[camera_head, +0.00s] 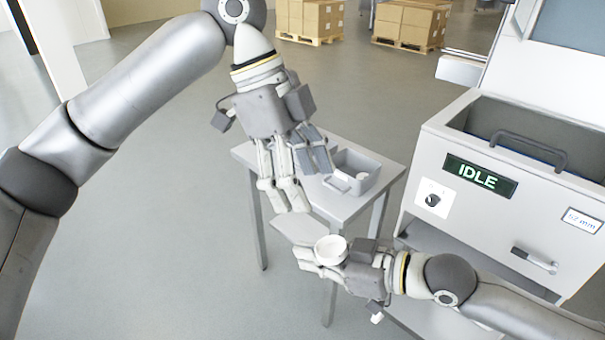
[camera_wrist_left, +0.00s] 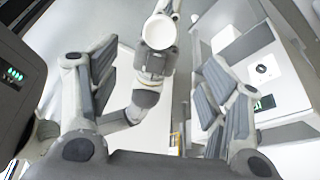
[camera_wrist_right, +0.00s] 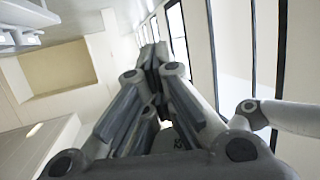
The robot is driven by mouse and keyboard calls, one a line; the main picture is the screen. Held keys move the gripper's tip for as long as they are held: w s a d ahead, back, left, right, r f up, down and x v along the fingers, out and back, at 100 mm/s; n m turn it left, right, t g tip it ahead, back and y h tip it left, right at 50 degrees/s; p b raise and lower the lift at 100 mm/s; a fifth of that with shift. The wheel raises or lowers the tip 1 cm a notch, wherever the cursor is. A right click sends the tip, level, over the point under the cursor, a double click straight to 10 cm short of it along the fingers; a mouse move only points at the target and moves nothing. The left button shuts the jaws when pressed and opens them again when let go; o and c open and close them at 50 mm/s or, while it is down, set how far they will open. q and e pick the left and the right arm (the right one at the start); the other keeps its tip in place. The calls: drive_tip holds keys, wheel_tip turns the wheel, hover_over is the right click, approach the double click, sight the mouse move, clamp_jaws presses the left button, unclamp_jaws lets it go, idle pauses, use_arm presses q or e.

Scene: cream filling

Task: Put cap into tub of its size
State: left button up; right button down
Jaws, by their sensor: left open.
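A white round tub (camera_head: 331,250) sits at the fingers of my right gripper (camera_head: 318,262), upright, with a pale round top. It also shows from above in the left wrist view (camera_wrist_left: 159,31). In the right wrist view the right fingers (camera_wrist_right: 155,75) are closed together around something mostly hidden. My left gripper (camera_head: 288,190) is open and empty, pointing down above and to the left of the tub; its spread fingers also show in the left wrist view (camera_wrist_left: 155,95). White pieces (camera_head: 362,177) lie in a grey bin (camera_head: 372,190); I cannot tell whether they are caps.
The bin stands on a small grey table (camera_head: 245,153). To the right is a white machine (camera_head: 440,205) with a display reading IDLE (camera_head: 480,177) and a label reading 52 mm (camera_head: 581,221). Pallets of boxes (camera_head: 310,20) stand far behind. The floor at left is clear.

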sight(334, 252)
use_arm(q)
drive_tip(key=x, duration=1.1)
drive_tip(key=shift+f, duration=0.4)
drive_tip(key=shift+c, duration=0.4)
drive_tip(key=c, duration=1)
use_arm(e)
drive_tip(key=c, duration=1.7)
unclamp_jaws()
drive_tip(key=shift+d, duration=0.1)
